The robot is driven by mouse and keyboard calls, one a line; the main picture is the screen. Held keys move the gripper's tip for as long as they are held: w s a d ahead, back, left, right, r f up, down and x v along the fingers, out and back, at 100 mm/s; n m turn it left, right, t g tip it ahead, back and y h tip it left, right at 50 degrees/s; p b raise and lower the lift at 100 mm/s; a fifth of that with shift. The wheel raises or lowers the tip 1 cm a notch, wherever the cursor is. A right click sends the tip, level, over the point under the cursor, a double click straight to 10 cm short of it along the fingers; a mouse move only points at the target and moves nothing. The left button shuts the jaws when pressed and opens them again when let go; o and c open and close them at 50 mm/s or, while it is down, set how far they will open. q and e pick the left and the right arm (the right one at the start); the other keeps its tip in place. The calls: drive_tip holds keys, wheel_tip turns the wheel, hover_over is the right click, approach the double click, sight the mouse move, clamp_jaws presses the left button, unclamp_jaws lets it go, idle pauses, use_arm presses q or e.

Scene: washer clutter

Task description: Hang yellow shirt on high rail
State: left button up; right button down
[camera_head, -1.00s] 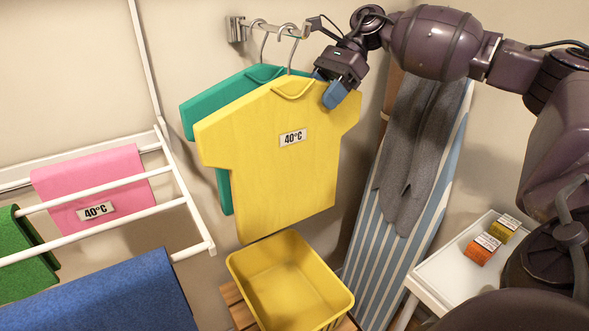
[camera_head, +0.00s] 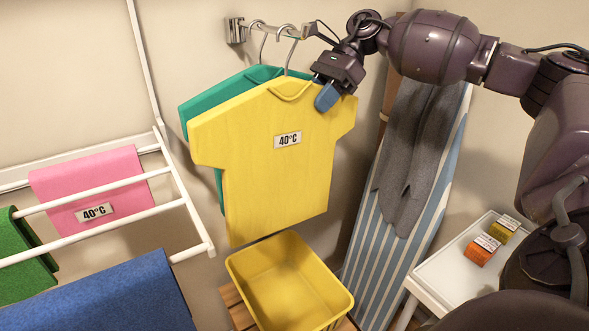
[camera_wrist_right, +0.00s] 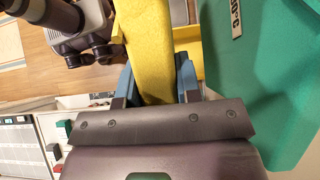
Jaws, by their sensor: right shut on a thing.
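The yellow shirt (camera_head: 265,180), with a 40°C label, is upright in front of the green shirt (camera_head: 200,105). Its wire hook (camera_head: 290,55) reaches the short metal rail (camera_head: 265,31) on the wall; I cannot tell whether its weight rests there. The green shirt's hook is also at the rail, further left. My right gripper (camera_head: 326,97) is shut on the yellow shirt's right shoulder. In the right wrist view, the blue fingers (camera_wrist_right: 157,80) pinch the yellow shirt (camera_wrist_right: 150,40), with the green shirt (camera_wrist_right: 255,80) at the right. My left gripper is not in view.
A white drying rack (camera_head: 185,195) with pink, green and blue cloths stands at the left. A yellow basket (camera_head: 240,277) is below the shirts. A striped ironing board (camera_head: 365,260) leans behind, and a white table (camera_head: 440,275) with two small boxes stands at the right.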

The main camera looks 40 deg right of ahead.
drive_tip(key=shift+r, duration=0.2)
drive_tip(key=shift+d+r+p, duration=0.3)
drive_tip(key=shift+r, duration=0.65)
drive_tip(key=shift+d+r+p, duration=0.25)
drive_tip(key=shift+r, duration=0.65)
drive_tip(key=shift+d, duration=0.1)
drive_tip(key=shift+s+d, duration=0.25)
drive_tip(key=shift+d, duration=1.7)
drive_tip(key=shift+s+d, duration=0.2)
drive_tip(key=shift+d, duration=1.75)
